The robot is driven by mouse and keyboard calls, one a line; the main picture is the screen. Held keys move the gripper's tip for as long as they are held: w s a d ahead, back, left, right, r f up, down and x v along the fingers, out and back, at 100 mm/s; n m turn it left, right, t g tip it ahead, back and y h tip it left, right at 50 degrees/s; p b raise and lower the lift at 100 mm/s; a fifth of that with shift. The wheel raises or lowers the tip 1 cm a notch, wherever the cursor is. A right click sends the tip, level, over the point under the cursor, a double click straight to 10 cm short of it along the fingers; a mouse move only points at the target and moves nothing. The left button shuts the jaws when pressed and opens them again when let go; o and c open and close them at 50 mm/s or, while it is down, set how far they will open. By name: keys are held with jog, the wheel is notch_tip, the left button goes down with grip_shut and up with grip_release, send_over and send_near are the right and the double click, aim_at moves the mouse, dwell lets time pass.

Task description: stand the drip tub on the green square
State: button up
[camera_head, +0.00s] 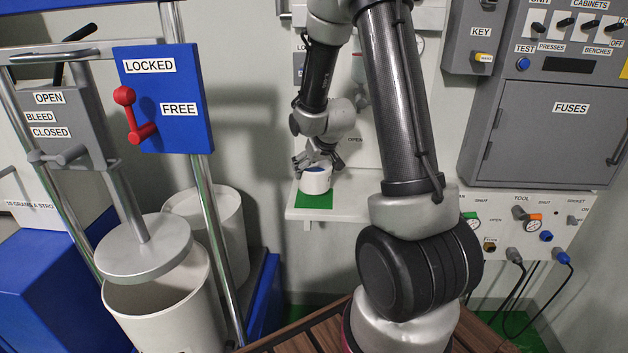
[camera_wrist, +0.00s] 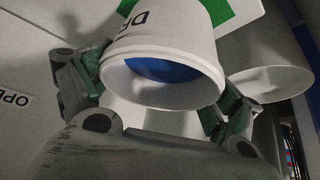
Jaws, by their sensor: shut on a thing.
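The drip tub (camera_head: 317,182) is a small white round tub with blue inside. My gripper (camera_head: 318,163) is shut on it from above, with fingers on both sides of its rim. The tub is upright over the back part of the green square (camera_head: 314,201), whose front part shows bare. I cannot tell whether its base touches the square. In the wrist view the tub (camera_wrist: 207,50) shows its open mouth and part of a label between the fingers of my gripper (camera_wrist: 158,92). A piece of the green square (camera_wrist: 243,12) shows beyond it; the rest is hidden.
The green square lies on a narrow white shelf (camera_head: 345,211) against the wall. Left stand a large drum (camera_head: 165,305) under a round plate (camera_head: 145,248) and a blue lever panel (camera_head: 165,97). A grey fuse cabinet (camera_head: 545,150) is at right.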

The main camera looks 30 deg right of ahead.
jog(key=shift+f, duration=2.1)
jog(key=shift+f, duration=0.15)
jog(key=o, duration=0.9)
